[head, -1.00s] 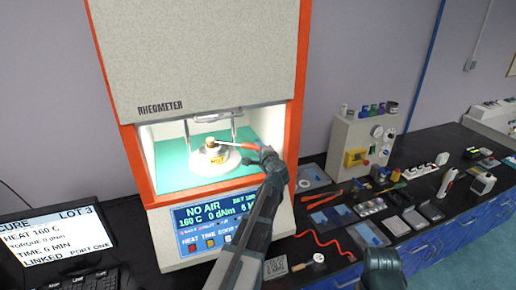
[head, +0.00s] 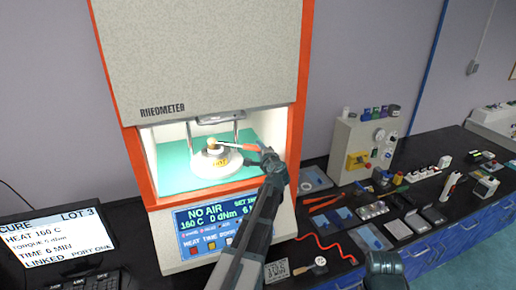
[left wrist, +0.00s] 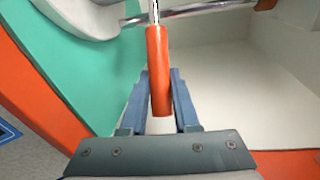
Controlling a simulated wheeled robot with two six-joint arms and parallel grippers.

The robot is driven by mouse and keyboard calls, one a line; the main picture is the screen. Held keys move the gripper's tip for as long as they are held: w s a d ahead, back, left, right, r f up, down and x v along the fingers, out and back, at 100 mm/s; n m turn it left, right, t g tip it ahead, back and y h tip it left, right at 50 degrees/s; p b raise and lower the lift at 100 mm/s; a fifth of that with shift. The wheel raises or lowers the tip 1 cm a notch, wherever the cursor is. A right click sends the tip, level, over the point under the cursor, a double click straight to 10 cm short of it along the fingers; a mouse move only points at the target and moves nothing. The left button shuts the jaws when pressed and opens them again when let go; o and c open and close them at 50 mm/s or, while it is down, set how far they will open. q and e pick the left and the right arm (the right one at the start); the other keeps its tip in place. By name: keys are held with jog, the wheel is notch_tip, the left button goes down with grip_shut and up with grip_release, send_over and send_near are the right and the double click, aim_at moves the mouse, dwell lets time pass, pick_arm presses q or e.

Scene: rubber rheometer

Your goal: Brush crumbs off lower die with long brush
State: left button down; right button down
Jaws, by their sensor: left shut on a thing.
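The lower die (head: 205,163) is a pale round disc with a small raised centre and a yellow label, inside the lit rheometer chamber. My left gripper (head: 267,158) is at the right side of the chamber opening, shut on the long brush (head: 236,147). The brush has an orange handle, and its tan tip is over the die's centre. I cannot tell whether the bristles touch. In the left wrist view the orange handle (left wrist: 158,70) sits between the two blue-grey fingers. Crumbs are too small to make out. A dark part of my right arm shows at the bottom; its fingers are not visible.
The orange chamber frame (head: 291,125) stands close beside my left gripper. Thin metal posts rise behind the die. A red cord (head: 340,245), trays and small tools lie on the black bench to the right. A monitor (head: 55,240) stands at the left.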

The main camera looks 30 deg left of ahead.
pick_arm(q)
jog(key=shift+s+d, duration=0.45)
jog(key=shift+d, duration=0.15)
jog(key=shift+w, duration=0.1)
jog(key=shift+w+d+f, duration=0.1)
jog(key=shift+w+d, duration=0.25)
jog(key=shift+w, duration=0.05)
jog(key=x, duration=0.3)
jog(key=shift+s+a+r, duration=0.1)
jog(key=shift+r, duration=0.2)
